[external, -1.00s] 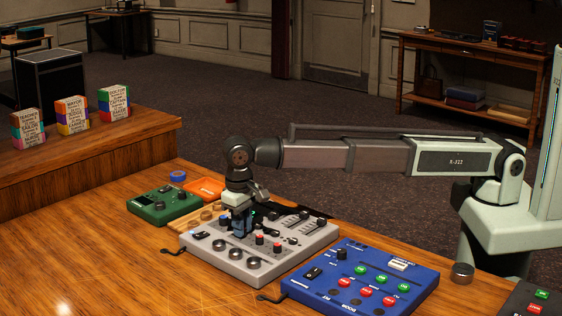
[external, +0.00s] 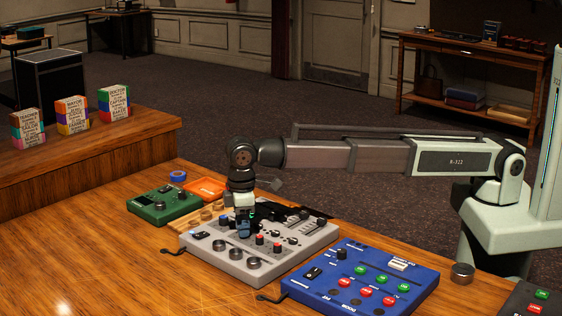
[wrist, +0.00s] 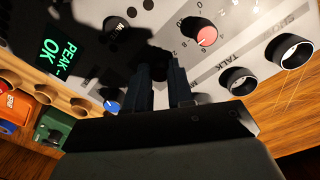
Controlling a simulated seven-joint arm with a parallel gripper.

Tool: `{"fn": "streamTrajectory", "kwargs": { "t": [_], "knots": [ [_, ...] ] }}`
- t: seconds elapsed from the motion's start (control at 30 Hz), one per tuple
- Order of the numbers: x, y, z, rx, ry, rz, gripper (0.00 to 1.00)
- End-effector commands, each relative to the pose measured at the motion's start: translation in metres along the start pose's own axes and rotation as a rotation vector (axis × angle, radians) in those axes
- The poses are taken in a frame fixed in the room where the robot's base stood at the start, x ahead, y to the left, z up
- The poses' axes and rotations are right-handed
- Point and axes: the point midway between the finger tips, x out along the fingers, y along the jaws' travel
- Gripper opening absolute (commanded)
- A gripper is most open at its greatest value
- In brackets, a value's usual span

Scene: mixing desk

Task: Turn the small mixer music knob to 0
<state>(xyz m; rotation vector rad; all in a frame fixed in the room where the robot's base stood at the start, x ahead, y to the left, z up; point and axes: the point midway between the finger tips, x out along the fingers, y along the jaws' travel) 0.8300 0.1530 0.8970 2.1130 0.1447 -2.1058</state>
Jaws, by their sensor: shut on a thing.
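The grey mixer (external: 280,258) lies on the wooden desk, with knobs and sliders on its top. My gripper (external: 242,234) points down onto the mixer's left half. In the wrist view my gripper (wrist: 168,82) is shut on a small mixer knob, which the fingers and shadow hide. I cannot read that knob's label or setting. Beside the fingers are a red-capped knob (wrist: 205,36) with a number scale and a blue-capped knob (wrist: 112,104). A larger silver-topped knob (wrist: 238,82) sits near the word TALK.
A blue button panel (external: 325,295) stands close at right. A green PEAK OK display (wrist: 55,48) is lit on the mixer. The desk's front left is clear.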

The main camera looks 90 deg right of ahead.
Motion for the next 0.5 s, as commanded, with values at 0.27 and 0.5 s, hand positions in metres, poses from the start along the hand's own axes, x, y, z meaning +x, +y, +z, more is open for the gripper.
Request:
{"fn": "streamTrajectory", "kwargs": {
  "t": [0.27,0.5],
  "knots": [
    [-0.0002,0.0002,0.0005,-0.263,0.012,0.001,0.0],
    [-0.0002,0.0005,0.0008,-0.491,0.021,0.001,0.0]
  ]
}}
